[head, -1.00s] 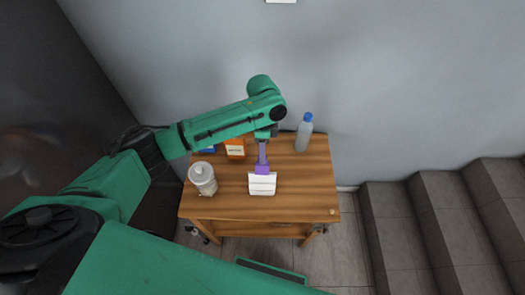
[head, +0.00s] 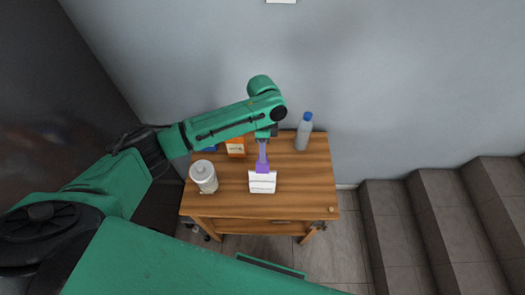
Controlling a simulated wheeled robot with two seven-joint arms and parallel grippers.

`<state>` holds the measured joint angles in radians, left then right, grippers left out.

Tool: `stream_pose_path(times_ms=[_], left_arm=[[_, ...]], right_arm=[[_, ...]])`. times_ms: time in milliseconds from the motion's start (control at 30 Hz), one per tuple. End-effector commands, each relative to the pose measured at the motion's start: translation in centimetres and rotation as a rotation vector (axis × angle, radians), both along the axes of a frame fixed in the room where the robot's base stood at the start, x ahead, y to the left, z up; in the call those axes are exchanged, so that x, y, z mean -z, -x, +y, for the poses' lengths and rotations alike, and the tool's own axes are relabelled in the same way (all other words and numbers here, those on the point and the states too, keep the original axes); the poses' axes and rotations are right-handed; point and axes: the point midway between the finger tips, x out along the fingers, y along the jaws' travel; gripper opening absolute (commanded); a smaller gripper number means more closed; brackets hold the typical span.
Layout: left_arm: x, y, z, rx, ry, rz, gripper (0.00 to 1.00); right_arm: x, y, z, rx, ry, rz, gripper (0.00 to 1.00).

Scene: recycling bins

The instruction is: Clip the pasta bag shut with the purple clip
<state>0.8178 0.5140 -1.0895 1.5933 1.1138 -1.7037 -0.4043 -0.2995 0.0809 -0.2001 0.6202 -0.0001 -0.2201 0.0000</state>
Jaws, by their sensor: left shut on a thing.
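The purple clip (head: 263,158) hangs below my left gripper (head: 263,137), which is shut on it. The clip's lower end is at the top edge of a white bag (head: 262,184), which I take as the pasta bag. The bag stands on the wooden table (head: 305,190), near its middle. The clip overlaps the bag's top in the picture; I cannot tell whether its jaws are closed around it. The gripper's fingers are small and partly hidden by my wrist. My right gripper is not in view.
A clear bottle with a blue cap (head: 303,132) stands at the table's back right. An orange box (head: 236,148) and a blue item (head: 209,149) are at the back left, partly behind my arm. A white-lidded jar (head: 203,176) stands left.

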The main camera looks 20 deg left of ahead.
Motion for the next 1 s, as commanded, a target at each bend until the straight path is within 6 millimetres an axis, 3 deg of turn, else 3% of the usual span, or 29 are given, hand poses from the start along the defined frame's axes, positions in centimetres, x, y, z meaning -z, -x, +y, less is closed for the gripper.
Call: stream_pose_path(times_ms=[1000], left_arm=[[2.8, 0.0, 0.0, -0.001, 0.000, 0.000, 0.00]], right_arm=[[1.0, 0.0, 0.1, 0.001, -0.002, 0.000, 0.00]])
